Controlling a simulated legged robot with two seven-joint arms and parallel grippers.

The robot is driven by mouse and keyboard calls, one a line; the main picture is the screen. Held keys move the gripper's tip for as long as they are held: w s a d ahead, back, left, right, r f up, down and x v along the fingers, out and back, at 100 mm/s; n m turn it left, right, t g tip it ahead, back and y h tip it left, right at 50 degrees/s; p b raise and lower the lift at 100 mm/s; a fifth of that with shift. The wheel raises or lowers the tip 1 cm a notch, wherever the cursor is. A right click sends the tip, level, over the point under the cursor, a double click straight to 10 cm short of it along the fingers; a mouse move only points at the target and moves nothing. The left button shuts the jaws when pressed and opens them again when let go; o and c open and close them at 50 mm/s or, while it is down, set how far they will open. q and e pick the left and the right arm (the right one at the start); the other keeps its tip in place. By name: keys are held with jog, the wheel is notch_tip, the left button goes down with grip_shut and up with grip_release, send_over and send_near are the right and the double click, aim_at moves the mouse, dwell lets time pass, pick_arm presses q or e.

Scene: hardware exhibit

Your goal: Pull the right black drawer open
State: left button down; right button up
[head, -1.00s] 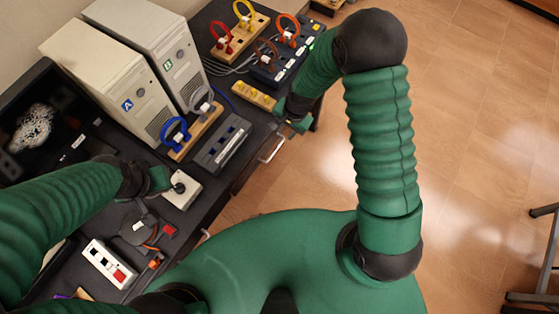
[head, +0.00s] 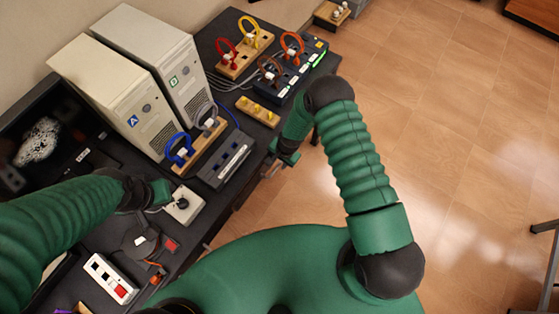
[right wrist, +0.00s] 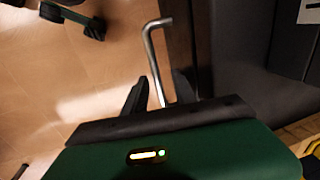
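The right drawer's metal bar handle (right wrist: 156,60) shows in the right wrist view, on a dark drawer front (right wrist: 184,45) under the black desk. My right gripper (right wrist: 158,96) is open, with one dark finger on each side of the handle and a gap visible beside it. In the head view my right gripper (head: 284,152) is at the desk's front edge and hides the handle. My left gripper (head: 162,194) is beside a white box with a black knob (head: 184,204); its fingers are too unclear to tell open from shut.
Two beige computer towers (head: 115,93) stand at the back of the desk. Coloured cable loops on wooden blocks (head: 247,60), a grey device (head: 226,160) and a white switch box (head: 109,278) lie on it.

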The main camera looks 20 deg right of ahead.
jog(key=shift+s+d+r, duration=0.1)
jog(key=shift+s+d, duration=0.05)
jog(key=shift+d, duration=0.1)
grip_shut()
jog(key=shift+a, duration=0.1)
dwell(1.0)
